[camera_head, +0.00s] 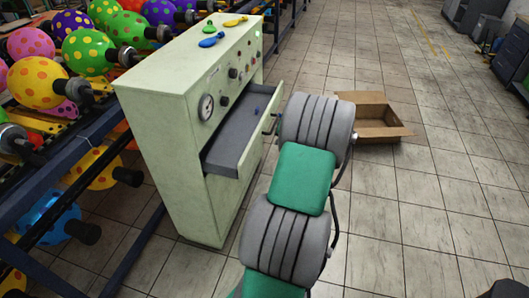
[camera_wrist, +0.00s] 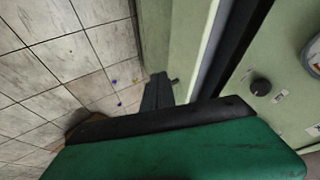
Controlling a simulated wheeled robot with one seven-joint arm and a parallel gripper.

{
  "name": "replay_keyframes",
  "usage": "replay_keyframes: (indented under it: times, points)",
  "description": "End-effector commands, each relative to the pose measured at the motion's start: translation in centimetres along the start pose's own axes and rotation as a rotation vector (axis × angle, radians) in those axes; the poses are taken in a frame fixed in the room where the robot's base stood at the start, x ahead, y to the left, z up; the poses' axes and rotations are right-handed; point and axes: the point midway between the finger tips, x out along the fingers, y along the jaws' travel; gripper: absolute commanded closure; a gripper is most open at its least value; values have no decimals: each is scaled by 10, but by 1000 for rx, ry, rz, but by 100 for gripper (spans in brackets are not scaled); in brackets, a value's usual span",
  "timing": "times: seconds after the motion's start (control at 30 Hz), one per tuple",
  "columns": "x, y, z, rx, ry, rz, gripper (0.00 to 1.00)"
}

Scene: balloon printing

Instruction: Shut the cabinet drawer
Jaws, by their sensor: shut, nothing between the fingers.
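The pale green cabinet (camera_head: 165,105) stands left of my arm in the head view. Its drawer (camera_head: 228,150) is pulled out toward the right, with a grey interior and a small blue item (camera_head: 257,111) inside. The drawer's handle (camera_head: 270,124) is partly visible on its front. In the wrist view the pale green drawer front (camera_wrist: 172,35) stands apart from the cabinet's knobbed face (camera_wrist: 290,100), with a dark gap between. My gripper (camera_wrist: 157,92) is shut and empty, close to the drawer front; contact cannot be told. In the head view my arm hides it.
An open cardboard box (camera_head: 375,118) lies on the tiled floor beyond my arm. A rack of patterned balloons (camera_head: 88,52) stands left of the cabinet.

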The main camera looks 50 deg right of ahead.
Motion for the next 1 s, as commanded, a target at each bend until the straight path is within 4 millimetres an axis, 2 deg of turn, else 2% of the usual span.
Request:
replay_keyframes:
  times: [0.17,0.53,0.6,0.7,1.0]
  points:
    - [22,0,0,2,-3,0,100]
    - [100,-2,0,1,-2,1,100]
    - [103,-16,-2,-2,0,1,100]
    - [110,-28,-1,-1,-1,2,100]
    - [115,-34,-1,2,1,3,100]
